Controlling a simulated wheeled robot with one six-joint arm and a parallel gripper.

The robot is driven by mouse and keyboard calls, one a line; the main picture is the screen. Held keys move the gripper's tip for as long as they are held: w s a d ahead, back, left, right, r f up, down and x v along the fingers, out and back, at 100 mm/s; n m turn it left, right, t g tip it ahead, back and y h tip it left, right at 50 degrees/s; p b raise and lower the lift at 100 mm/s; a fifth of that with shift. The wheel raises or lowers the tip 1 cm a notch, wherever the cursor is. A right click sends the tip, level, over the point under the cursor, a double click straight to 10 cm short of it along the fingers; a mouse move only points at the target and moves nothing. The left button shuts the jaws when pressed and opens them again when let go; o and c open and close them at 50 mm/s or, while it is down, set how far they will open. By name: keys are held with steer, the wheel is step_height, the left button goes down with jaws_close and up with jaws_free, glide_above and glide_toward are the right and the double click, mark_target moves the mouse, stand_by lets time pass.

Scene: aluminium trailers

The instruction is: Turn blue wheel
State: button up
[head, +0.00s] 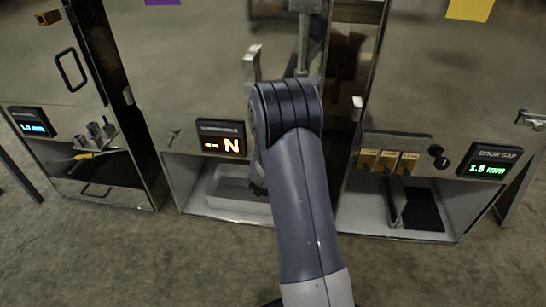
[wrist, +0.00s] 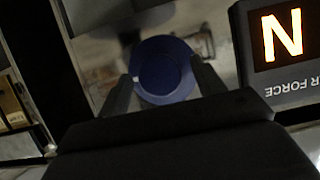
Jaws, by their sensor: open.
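The blue wheel (wrist: 163,70) shows as a round dark-blue disc near the upper middle of the wrist view. My gripper (wrist: 165,78) is open, with one dark finger on the left side of the wheel and one on the right. Both fingertips look close to the rim; I cannot tell whether they touch it. In the head view my arm covers the middle trailer's front, and neither the wheel nor the fingers can be made out there.
A force display (head: 221,138) reads "-- N" in orange on the middle trailer; it also shows in the wrist view (wrist: 282,38). A white tray (head: 238,203) sits below it. The right unit has a door gap display (head: 488,162) reading 1.5 mm, yellow-tagged parts (head: 388,159) and a black knob (head: 437,151). Floor in front is clear.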

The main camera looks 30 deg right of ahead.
steer(key=c, duration=0.9)
steer(key=shift+c, duration=0.2)
